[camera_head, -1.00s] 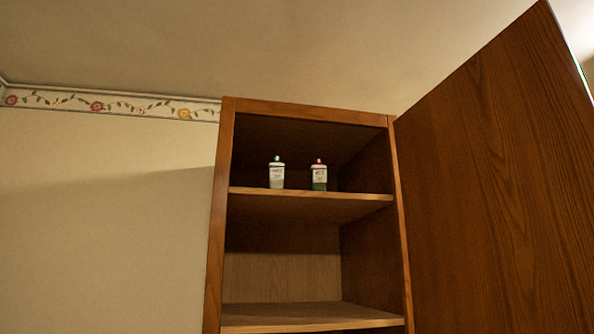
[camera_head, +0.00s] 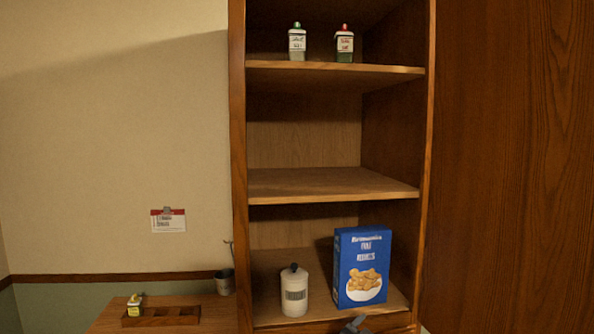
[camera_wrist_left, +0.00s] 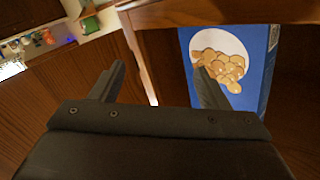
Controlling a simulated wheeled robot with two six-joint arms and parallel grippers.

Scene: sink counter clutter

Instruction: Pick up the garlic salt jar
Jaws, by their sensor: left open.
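Two small jars stand upright on the upper cabinet shelf in the head view: one with a green cap (camera_head: 297,43) and one with a red cap (camera_head: 344,45). Their labels are too small to read, so I cannot tell which is garlic salt. A small yellow and green container (camera_head: 135,305) sits in a wooden rack at lower left, its label also unreadable. My left gripper (camera_wrist_left: 160,68) is open and empty in the left wrist view, close to a blue box. A grey part, probably of it, shows at the head view's bottom edge. My right gripper is not in view.
On the lowest visible shelf stand the blue food box (camera_head: 362,260) and a white canister with a dark lid (camera_head: 294,291). The middle shelf (camera_head: 320,183) is empty. The open cabinet door (camera_head: 510,160) fills the right. The wooden rack (camera_head: 180,316) and a small metal cup (camera_head: 225,282) stand at lower left.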

